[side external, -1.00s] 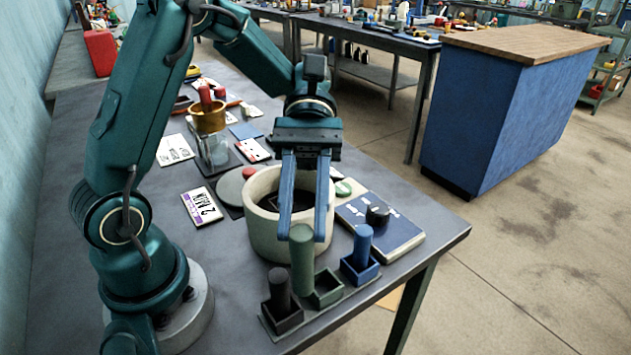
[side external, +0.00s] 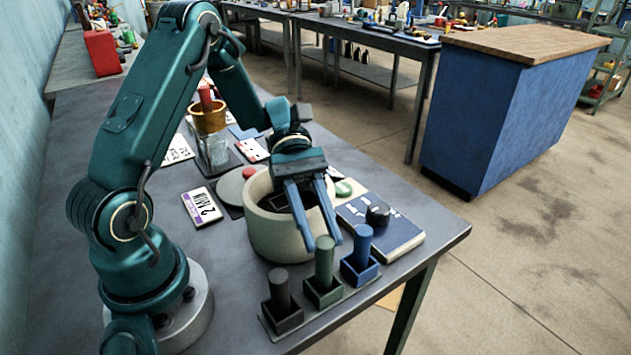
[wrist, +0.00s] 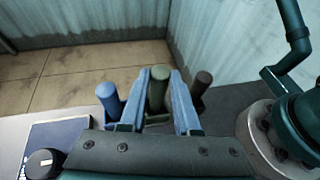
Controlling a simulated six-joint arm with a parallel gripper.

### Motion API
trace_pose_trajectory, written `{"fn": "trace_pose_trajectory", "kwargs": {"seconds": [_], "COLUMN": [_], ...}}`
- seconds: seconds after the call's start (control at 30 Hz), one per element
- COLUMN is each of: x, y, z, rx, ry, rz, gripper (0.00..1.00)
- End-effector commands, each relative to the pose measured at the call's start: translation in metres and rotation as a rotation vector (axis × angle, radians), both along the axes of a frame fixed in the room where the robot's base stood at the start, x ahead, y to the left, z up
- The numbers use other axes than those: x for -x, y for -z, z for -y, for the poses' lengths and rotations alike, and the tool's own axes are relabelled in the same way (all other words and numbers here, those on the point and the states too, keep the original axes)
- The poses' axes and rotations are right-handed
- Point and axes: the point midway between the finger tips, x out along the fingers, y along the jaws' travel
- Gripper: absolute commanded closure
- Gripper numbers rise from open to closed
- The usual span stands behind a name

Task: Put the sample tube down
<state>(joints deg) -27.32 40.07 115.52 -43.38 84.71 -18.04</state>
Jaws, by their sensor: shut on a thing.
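The green sample tube (side external: 324,257) stands upright in the middle, green socket (side external: 323,292) of a small rack at the table's front edge. My gripper (side external: 323,246) is tilted down from behind, with its two blue fingers either side of the tube's upper part, shut on it. In the wrist view the green tube (wrist: 158,90) shows between the fingers (wrist: 156,100). The tube's foot is hidden inside the socket.
A dark tube (side external: 279,288) and a blue tube (side external: 362,245) stand in sockets either side. A pale round pot (side external: 270,240) is right behind the rack. A blue book (side external: 392,237) with a black knob (side external: 377,215) lies to the right. A glass jar (side external: 216,150) stands farther back.

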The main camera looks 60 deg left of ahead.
Motion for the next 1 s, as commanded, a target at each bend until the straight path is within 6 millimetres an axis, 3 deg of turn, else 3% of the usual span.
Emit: {"fn": "trace_pose_trajectory", "kwargs": {"seconds": [0.17,0.53,0.57,0.6,1.0], "x": [0.0,0.0,0.0,0.0,0.0], "y": [0.017,0.02,0.02,0.02,0.017], "z": [0.0,0.0,0.0,0.0,0.0], "rx": [0.001,0.0,-0.001,0.0,-0.001], "ry": [0.001,0.001,0.001,0.001,0.001], "rz": [-0.001,0.001,0.001,0.002,0.003], "gripper": [1.0,1.0,0.58,0.43,0.39]}}
